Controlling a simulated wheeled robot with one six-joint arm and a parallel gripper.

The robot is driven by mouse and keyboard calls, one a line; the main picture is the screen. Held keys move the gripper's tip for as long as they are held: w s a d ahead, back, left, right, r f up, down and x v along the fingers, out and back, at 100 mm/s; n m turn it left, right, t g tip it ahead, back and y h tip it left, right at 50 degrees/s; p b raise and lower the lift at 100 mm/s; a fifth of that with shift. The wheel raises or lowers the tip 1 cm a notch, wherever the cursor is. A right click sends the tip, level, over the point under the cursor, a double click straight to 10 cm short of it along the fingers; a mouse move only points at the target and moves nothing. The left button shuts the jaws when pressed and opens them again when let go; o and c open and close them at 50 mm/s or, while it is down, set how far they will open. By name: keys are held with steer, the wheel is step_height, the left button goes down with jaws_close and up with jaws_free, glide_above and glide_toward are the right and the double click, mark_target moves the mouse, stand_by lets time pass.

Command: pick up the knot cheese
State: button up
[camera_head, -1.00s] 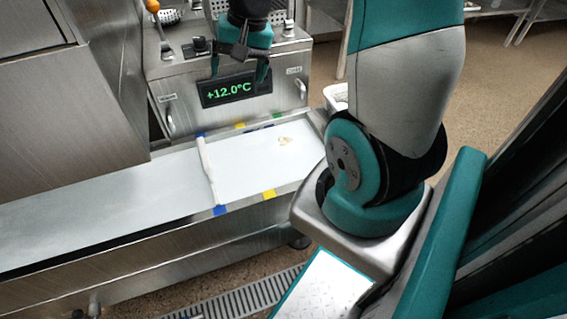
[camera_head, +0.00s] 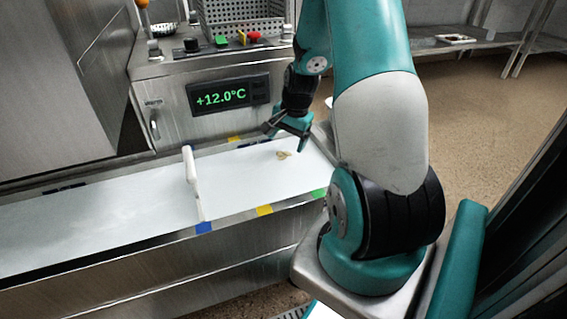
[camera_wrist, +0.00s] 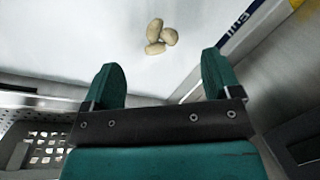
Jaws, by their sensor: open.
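The knot cheese (camera_head: 283,155) is a small pale-tan knotted piece lying on the white belt surface near its right end. In the wrist view the knot cheese (camera_wrist: 160,38) shows as a few rounded lobes, ahead of the fingertips and roughly centred between them. My gripper (camera_head: 287,135) is above the belt, just over and behind the cheese in the head view. Its two teal fingers are spread wide in the wrist view (camera_wrist: 160,80), with nothing between them. The gripper does not appear to touch the cheese.
A white divider bar (camera_head: 192,183) stands across the belt (camera_head: 100,221) left of the cheese. A steel cabinet with a +12.0°C display (camera_head: 222,96) stands behind, carrying a perforated basket (camera_head: 245,15). A metal rail (camera_wrist: 240,40) runs close to the right finger.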

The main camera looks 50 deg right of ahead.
mark_target(284, 153)
steer(key=b+x, duration=0.3)
steer(key=x, duration=0.3)
steer(key=shift+d+f, duration=0.1)
steer(key=shift+f, duration=0.2)
steer(key=shift+c, duration=0.2)
steer(key=c, duration=1)
